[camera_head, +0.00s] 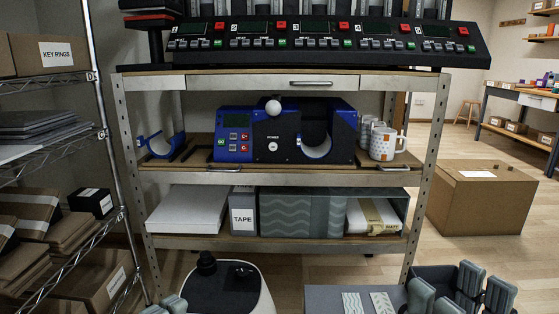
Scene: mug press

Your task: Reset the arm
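My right gripper (458,291) is low at the bottom right, with grey-green finger pads. Its pads stand apart with a gap between them, and I see nothing held there. My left gripper (173,304) only shows as grey tips at the bottom edge; its opening is hidden. The blue and black mug press (238,140) stands on the middle shelf of the rack, with a white ball knob (273,107) on top. A white mug with orange squares (386,144) stands to its right. Both grippers are below the press and apart from it.
A blue curved part (160,146) lies left of the press. The rack's lower shelf (280,243) holds boxes. A wire shelf (60,165) stands at the left. A cardboard box (480,205) stands on the floor at right. A grey surface (325,298) with patterned pieces is at the bottom.

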